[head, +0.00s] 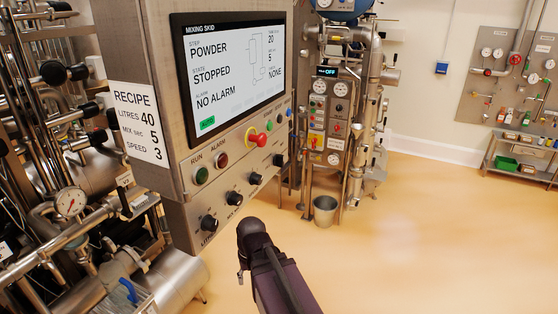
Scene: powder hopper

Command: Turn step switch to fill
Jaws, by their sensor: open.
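The control panel (178,188) of the mixing skid stands at the left of the head view. Its screen (236,72) reads STEP POWDER, STATE STOPPED, NO ALARM, with a green AUTO mark. Along its lower edge runs a row of black knobs: a near knob (209,223) above a label that seems to read LITRES, a second knob (234,198), a third knob (256,178) and a far knob (278,160). The other labels are too small to read, so I cannot tell which is the step switch. My dark arm shows below the panel, apart from the knobs; my gripper is not visible.
A red emergency button (258,139), a RUN lamp (202,175) and an ALARM lamp (222,160) sit above the knobs. Pipes and a gauge (70,202) crowd the left. A bucket (325,210) stands behind. The floor (430,230) at right is clear.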

